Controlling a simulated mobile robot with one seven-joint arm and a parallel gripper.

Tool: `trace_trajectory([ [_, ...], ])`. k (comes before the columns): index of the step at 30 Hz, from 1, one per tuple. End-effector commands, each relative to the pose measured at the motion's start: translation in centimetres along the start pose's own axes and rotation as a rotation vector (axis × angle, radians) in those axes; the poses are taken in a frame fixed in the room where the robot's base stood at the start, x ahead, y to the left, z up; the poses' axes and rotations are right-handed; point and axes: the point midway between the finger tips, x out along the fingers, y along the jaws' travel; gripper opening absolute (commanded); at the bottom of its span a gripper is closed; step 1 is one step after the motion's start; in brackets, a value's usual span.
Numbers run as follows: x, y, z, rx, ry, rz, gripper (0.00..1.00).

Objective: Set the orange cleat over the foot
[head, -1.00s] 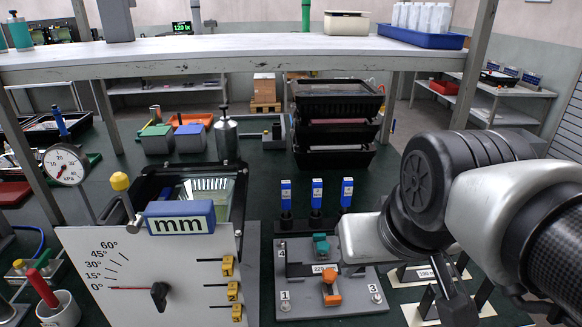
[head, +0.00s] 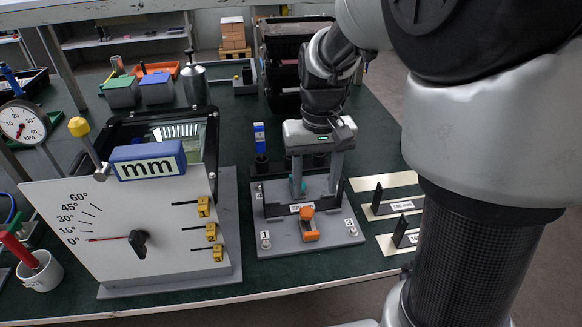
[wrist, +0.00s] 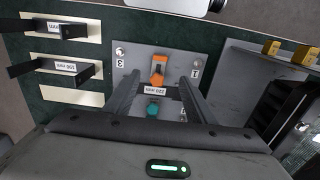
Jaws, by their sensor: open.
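The orange cleat (head: 308,225) sits on the near part of a grey plate, in front of a labelled "220" piece (wrist: 183,92). It also shows in the wrist view (wrist: 158,70). A teal cleat (wrist: 152,108) lies on the far side of that piece, partly hidden by my finger in the head view. My gripper (head: 316,188) points down over the plate, fingers apart with nothing held. In the wrist view the fingers stand either side of the labelled piece and the teal cleat. Which part is the foot I cannot tell for sure.
The grey plate (head: 282,242) has numbered corner bolts. Left of it stands the white angle panel (head: 75,265) with yellow clips. Blue-topped posts (head: 260,140) stand behind. On the right lie cream strips with dark brackets (head: 392,205). Stacked black trays rise at the back.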

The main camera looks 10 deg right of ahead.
Motion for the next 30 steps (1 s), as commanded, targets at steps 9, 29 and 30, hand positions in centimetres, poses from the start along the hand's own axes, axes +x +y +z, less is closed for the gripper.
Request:
trace_trajectory([
  [9,7.2,0.0,0.1,0.000,-0.004,0.001,0.50],
  [29,15.6,0.0,0.1,0.000,0.000,0.000,0.50],
  [30,15.6,0.0,0.1,0.000,0.000,0.000,0.50],
])
